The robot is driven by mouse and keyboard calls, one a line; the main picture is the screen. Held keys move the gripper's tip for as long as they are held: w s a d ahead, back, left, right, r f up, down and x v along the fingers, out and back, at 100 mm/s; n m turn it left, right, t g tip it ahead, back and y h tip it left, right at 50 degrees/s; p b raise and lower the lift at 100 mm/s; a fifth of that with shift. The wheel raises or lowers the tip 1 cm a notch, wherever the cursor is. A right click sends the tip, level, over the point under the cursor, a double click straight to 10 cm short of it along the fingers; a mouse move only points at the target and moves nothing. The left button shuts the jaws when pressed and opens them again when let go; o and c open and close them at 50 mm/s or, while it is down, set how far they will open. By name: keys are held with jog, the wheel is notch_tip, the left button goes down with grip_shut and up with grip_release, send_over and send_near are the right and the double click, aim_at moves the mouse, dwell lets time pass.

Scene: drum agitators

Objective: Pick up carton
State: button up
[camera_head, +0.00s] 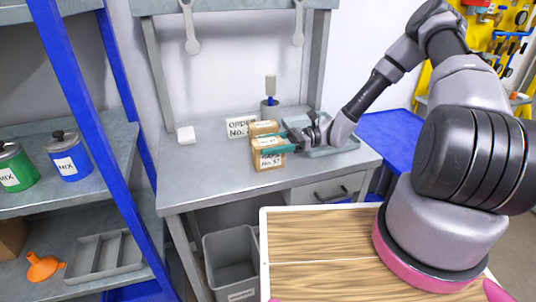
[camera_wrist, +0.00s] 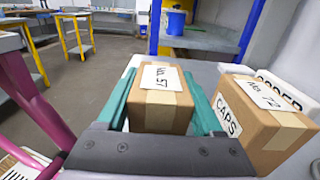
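A brown carton (camera_head: 268,157) with a white label reading CAPS No. 57 is on the grey workbench. It also shows between my fingers in the wrist view (camera_wrist: 160,115), upright, with tape over its top. My gripper (camera_head: 279,151) has teal fingers, one on each side of this carton; the fingers also show in the wrist view (camera_wrist: 165,100). They lie very close to its sides, and I cannot tell whether they press on it. A second carton (camera_wrist: 267,123), labelled CAPS No. 72, stands beside it to the right in the wrist view and behind it in the head view (camera_head: 264,127).
The workbench (camera_head: 208,161) is bare at its left front. An ORDER sign (camera_head: 238,127) stands behind the cartons, and a grey tray (camera_head: 337,146) lies right of them. A small white block (camera_head: 186,134) is at the left. A shelf with MIX cans (camera_head: 68,157) stands far left.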

jog(key=c, duration=0.7)
jog(key=shift+r, duration=0.15)
